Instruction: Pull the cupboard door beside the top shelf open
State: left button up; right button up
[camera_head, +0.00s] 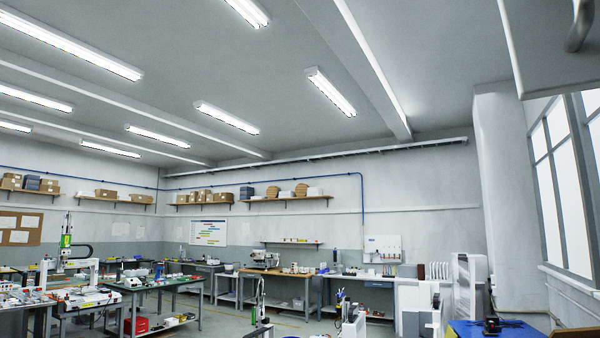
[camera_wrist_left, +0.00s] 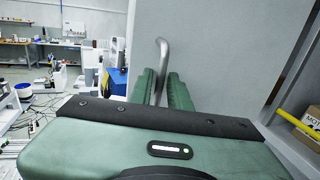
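The grey cupboard door (camera_wrist_left: 225,45) fills the right part of the left wrist view. In the head view a grey panel with a bent metal handle (camera_head: 580,25) shows in the top right corner. My left gripper (camera_wrist_left: 162,80) has two green fingers close to the door. The curved metal handle (camera_wrist_left: 163,50) stands between the fingers, nearer the left one. A gap shows between the fingers, and I cannot see firm contact on both sides of the handle. The handle's lower part is hidden behind my gripper. My right gripper is in neither view.
A blue surface (camera_head: 495,329) lies low right in the head view. Workbenches (camera_head: 150,285) stand across the room, with open floor between.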

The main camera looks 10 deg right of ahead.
pick_arm(q)
jog(key=b+v, duration=0.2)
jog(key=v, duration=0.6)
jog(key=shift+w+d, duration=0.1)
dwell(0.4)
